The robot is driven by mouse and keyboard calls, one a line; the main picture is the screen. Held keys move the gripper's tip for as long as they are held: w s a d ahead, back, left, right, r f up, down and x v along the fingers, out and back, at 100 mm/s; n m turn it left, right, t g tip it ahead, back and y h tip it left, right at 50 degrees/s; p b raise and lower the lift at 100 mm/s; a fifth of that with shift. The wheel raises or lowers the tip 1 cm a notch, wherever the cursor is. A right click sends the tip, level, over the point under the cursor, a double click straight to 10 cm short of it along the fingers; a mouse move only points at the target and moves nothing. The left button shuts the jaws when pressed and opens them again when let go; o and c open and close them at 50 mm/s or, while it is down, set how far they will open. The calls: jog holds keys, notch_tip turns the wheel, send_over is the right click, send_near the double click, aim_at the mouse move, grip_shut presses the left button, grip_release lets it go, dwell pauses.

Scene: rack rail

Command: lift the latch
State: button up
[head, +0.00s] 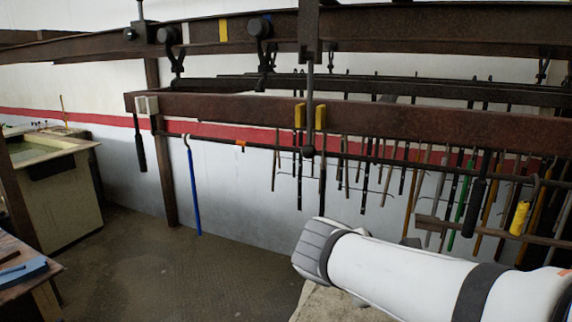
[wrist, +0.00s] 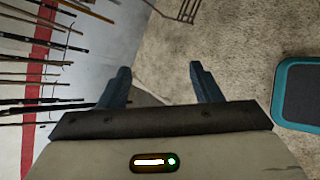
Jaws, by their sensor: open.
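A thin dark upright rod with a round knob (head: 308,151) at its lower end hangs in front of the brown rack rail (head: 220,108), between two yellow blocks (head: 299,116). It may be the latch, but I cannot tell for sure. My gripper (wrist: 160,68) shows in the wrist view with its two blue-grey fingers spread apart and nothing between them. It points over the floor, apart from the rail. The rail and the knob are not clearly visible in the wrist view, and the gripper's fingers do not show in the head view.
Several thin rods (wrist: 40,75) hang along the wall, left in the wrist view. In the head view a blue rod (head: 193,190) hangs below the rail, and a yellow-handled tool (head: 519,217) hangs at right. A pale cabinet (head: 58,200) stands left. The floor (head: 190,270) between is open.

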jog(key=w+a+r+n+t, duration=0.5)
jog(key=a+r+n, duration=0.2)
jog(key=a+r, duration=0.1)
jog(key=n+t+p, duration=0.2)
jog(key=n+t, duration=0.3)
jog(key=n, duration=0.2)
send_near(306, 154)
jog(key=shift+y, duration=0.4)
jog(key=x, duration=1.1)
jog(key=shift+w+d+r, duration=0.15)
jog(key=shift+w+d, duration=0.15)
jog(key=shift+d, duration=0.05)
jog(key=shift+c, duration=0.2)
jog(key=c, duration=0.8)
jog(key=shift+c, duration=0.2)
